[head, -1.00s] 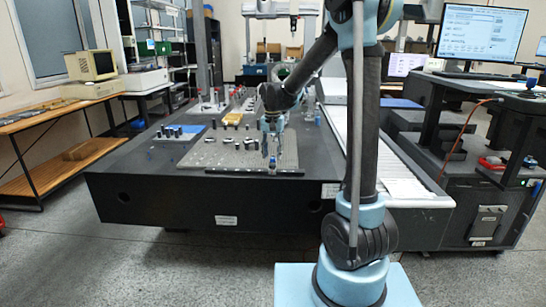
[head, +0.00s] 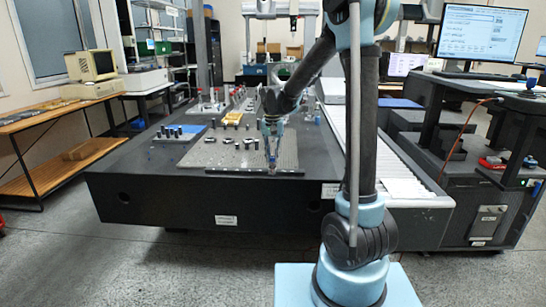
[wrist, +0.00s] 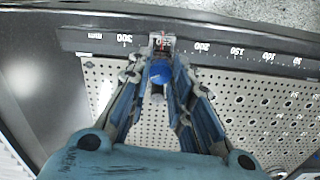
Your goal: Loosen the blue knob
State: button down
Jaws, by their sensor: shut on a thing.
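The blue knob (wrist: 160,72) sits at the scale rail along the near edge of the perforated plate, beside a small metal block. My gripper (wrist: 160,64) is over it, with one finger on each side, shut on the knob. In the head view, my gripper (head: 272,163) points down at the front edge of the plate (head: 215,157). The knob is small there and mostly hidden by the fingers.
The plate lies on a large dark table (head: 150,192). A blue block with dark pegs (head: 180,132) and several small clamps stand left of my gripper. A pale ribbed cover (head: 345,130) runs along the right side. The plate around the knob is mostly clear.

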aim_at(273, 158)
jog(key=shift+n, duration=1.2)
jog(key=c, duration=1.4)
grip_release()
jog(key=shift+r, duration=0.1)
notch_tip(273, 158, up, 12)
jog(key=shift+f, duration=0.15)
